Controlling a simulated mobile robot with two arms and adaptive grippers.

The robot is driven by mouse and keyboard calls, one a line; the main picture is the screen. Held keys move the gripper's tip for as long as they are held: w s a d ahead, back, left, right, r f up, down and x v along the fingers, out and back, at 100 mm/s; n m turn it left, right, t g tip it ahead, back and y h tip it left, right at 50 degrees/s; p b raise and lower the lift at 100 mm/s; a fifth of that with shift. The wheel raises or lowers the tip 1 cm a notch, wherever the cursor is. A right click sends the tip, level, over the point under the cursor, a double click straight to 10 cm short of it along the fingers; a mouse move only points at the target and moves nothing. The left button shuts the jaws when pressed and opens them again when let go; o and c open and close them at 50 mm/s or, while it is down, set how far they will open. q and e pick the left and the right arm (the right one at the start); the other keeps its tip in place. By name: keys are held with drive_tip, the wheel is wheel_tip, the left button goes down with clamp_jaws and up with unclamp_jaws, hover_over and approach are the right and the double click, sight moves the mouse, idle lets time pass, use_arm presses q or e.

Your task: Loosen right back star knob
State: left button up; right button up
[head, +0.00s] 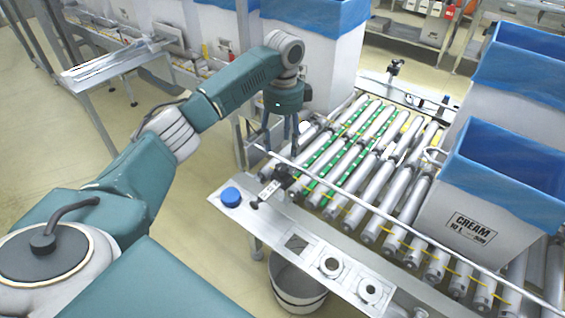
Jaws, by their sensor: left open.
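My left gripper (282,139) hangs fingers down over the near left end of the roller conveyor. It is open and empty, its two dark fingers apart. Just below it, a dark clamp (285,174) with a knob-like part sits on the near guide rail. Another dark knob-like fitting (396,67) stands on the conveyor's far side, well away from the gripper. The star shape of either is too small to make out, and I cannot tell which is the right back knob. My right gripper is out of view.
A grey box marked CREAM (463,221) with a blue liner stands on the rollers (377,190) at right. A thin guide rail (400,229) runs along the near side. The front panel (290,247) has a blue button (231,196). A grey bucket (294,284) stands below.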

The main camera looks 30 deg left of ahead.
sight(282, 167)
use_arm(q)
drive_tip(key=f, duration=0.3)
drive_tip(key=f+p, duration=0.1)
drive_tip(key=f, duration=0.5)
drive_tip(key=shift+w+a+f, duration=0.15)
drive_tip(key=shift+a+f, duration=0.15)
drive_tip(key=shift+f, duration=0.05)
drive_tip(key=shift+c, duration=0.2)
drive_tip(key=shift+p, duration=0.3)
drive_tip(key=c, duration=1.1)
